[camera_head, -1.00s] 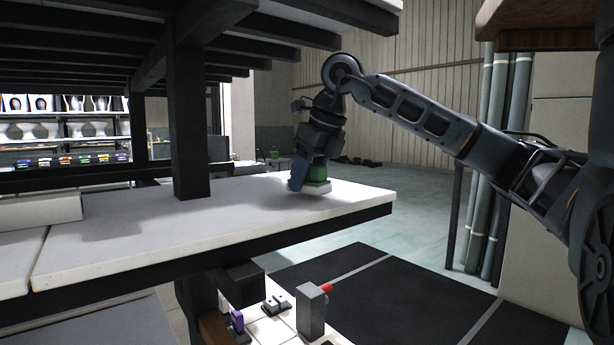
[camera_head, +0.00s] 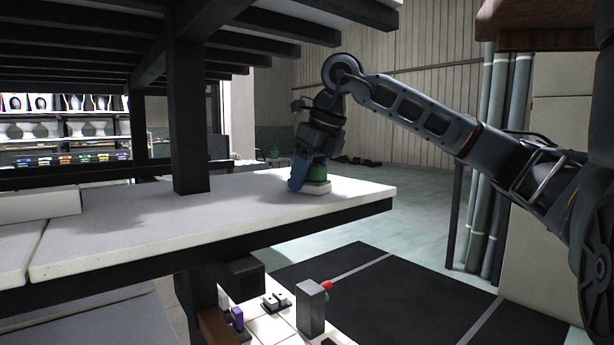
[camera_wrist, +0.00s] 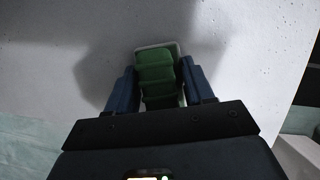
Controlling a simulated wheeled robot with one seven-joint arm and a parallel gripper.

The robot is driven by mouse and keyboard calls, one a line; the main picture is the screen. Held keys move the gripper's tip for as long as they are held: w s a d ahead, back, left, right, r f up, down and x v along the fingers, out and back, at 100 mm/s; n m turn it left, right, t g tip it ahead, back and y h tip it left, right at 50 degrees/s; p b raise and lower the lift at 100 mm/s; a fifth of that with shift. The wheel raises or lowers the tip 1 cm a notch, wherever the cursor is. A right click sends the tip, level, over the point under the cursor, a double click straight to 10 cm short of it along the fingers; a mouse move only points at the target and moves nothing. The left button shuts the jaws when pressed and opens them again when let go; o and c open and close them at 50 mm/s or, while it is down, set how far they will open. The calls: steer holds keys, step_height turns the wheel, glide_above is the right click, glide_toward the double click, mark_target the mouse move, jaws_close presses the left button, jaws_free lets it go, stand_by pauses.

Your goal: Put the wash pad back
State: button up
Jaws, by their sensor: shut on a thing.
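The wash pad has a green ridged grip on a pale base, and in the head view the pad (camera_head: 318,178) is low at the surface of the white kiln-car slab (camera_head: 240,205), near its right end. I cannot tell for sure whether it touches the slab. My gripper (camera_head: 307,178) is shut on the pad's green grip. In the wrist view the green pad (camera_wrist: 160,80) is between the blue fingers of my gripper (camera_wrist: 160,88), over the pale slab surface (camera_wrist: 250,45).
A black post (camera_head: 188,110) stands on the slab to the left, under dark overhead beams. Below the slab, a white surface holds a grey block (camera_head: 311,308), a red-tipped part (camera_head: 327,286) and a purple item (camera_head: 237,318). Pale pipes (camera_head: 495,165) stand at the right.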

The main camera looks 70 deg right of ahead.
steer(key=o, duration=1.4)
steer(key=shift+r, duration=0.1)
steer(key=shift+p+v, duration=1.3)
steer(key=shift+v, duration=2.6)
